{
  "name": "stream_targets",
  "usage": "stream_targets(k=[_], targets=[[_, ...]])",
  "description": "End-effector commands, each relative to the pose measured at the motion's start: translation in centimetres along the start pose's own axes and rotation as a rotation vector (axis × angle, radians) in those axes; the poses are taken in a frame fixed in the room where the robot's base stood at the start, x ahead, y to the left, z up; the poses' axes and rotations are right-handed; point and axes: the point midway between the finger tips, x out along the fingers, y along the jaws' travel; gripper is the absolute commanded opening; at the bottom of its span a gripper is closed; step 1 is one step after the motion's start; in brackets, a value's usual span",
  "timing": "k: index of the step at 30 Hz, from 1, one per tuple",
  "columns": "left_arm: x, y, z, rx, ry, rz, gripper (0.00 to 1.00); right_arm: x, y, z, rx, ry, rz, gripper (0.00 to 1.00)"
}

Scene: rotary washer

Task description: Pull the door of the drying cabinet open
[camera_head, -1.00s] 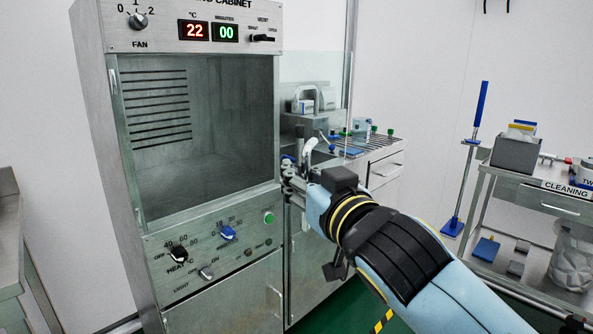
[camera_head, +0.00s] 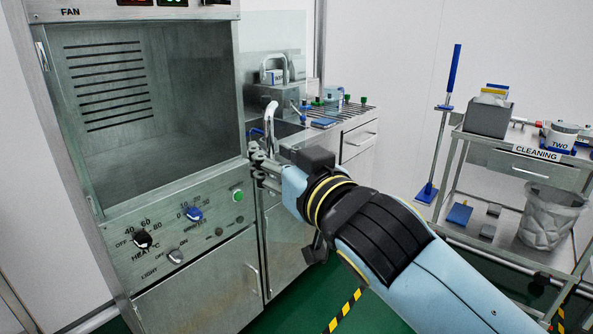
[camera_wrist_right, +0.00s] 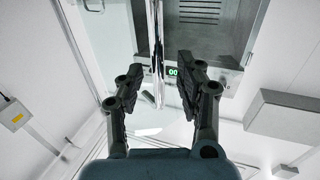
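The drying cabinet (camera_head: 190,262) is a grey steel unit at the left of the head view. Its large window area shows a slotted back wall inside; I cannot tell whether clear glass covers it. A small metal fitting (camera_head: 42,56) sits on its left frame. My right gripper (camera_head: 258,165) is beside the cabinet's right front edge, just above the green button. In the right wrist view, my right gripper (camera_wrist_right: 155,92) has its fingers apart, with a shiny upright bar (camera_wrist_right: 157,45) showing between them. I cannot tell whether they touch it. My left gripper is out of view.
A sink counter (camera_head: 352,130) with a tap (camera_head: 271,118) stands right of the cabinet. A cleaning trolley (camera_head: 520,165) with a bin bag (camera_head: 548,215) is at the right. Green floor (camera_head: 285,312) shows between them, and a blue-handled tool (camera_head: 443,130) stands by the trolley.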

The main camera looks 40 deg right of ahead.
Motion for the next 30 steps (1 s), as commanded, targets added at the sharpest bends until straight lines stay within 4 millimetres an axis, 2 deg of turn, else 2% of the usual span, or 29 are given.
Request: stream_targets(k=[6, 13, 18, 26, 29, 30], targets=[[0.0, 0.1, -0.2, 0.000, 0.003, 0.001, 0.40, -5.2, -0.1, 0.2, 0.002, -0.006, 0.003, 0.36], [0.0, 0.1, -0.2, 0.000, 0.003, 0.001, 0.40, -9.3, -0.1, 0.1, 0.000, -0.005, 0.004, 0.36], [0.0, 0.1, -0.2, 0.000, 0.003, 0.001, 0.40, -10.5, -0.2, 0.0, -0.001, -0.002, 0.004, 0.36], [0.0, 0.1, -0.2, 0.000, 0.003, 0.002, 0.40, -10.6, -0.2, 0.0, -0.002, -0.001, 0.003, 0.36], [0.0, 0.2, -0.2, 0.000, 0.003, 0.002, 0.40, -10.5, -0.2, 0.5, -0.003, -0.009, 0.001, 0.24], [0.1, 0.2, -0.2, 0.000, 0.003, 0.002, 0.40, -10.4, -0.4, 1.4, -0.004, -0.023, -0.003, 0.19]])
